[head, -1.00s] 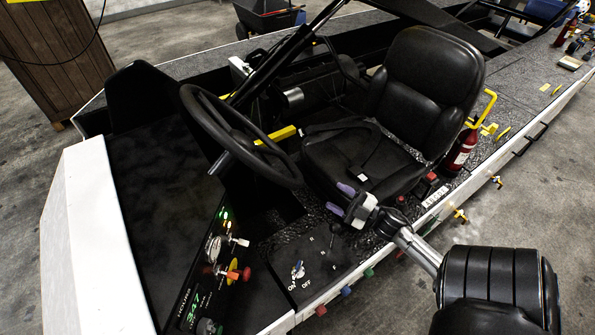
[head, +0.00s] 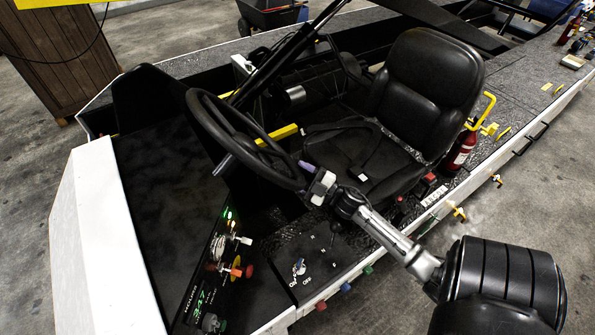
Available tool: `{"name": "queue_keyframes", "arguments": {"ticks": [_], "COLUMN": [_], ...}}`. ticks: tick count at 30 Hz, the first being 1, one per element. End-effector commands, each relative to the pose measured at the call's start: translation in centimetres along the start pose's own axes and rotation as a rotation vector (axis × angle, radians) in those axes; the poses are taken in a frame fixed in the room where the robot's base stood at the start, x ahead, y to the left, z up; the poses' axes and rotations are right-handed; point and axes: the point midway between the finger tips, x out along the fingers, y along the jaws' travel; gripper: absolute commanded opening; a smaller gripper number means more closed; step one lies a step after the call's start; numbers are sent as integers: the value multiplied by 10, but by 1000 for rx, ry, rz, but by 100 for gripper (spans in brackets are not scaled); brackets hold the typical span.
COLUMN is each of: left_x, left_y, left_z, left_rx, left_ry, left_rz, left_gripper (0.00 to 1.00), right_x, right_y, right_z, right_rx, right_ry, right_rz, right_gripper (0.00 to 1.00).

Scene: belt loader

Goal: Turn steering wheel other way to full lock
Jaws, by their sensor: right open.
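The black steering wheel (head: 205,122) stands tilted on its column in front of the driver's seat, with a grey knob (head: 222,165) on its left side. My right gripper (head: 309,174) is at the wheel's lower right rim, coming in from the lower right. Its purple-tipped fingers are partly hidden, and I cannot tell whether they touch the rim. It is open. My left gripper is not in view.
The black seat (head: 425,95) is right behind the wheel. A yellow lever (head: 277,134) lies beyond the wheel. A dash panel with knobs (head: 236,268) and a key switch (head: 299,267) sit below. A red fire extinguisher (head: 461,150) stands at right.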

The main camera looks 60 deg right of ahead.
Motion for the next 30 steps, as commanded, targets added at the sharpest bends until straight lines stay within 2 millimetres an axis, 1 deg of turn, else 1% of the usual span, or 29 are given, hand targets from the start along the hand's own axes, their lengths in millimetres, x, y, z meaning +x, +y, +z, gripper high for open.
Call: {"name": "queue_keyframes", "arguments": {"ticks": [3, 6, 15, 30], "left_x": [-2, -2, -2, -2], "left_y": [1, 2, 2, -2], "left_z": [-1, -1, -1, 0], "left_rx": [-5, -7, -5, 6], "left_ry": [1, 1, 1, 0], "left_rz": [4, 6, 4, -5], "left_gripper": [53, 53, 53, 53], "right_x": [7, 10, 10, 10], "right_y": [0, 0, 0, 0], "right_z": [0, 0, 0, 0], "right_rx": [0, 0, 0, 1], "right_ry": [0, -1, 0, 0], "right_rz": [0, 0, -1, -1], "right_gripper": [55, 55, 54, 6]}}
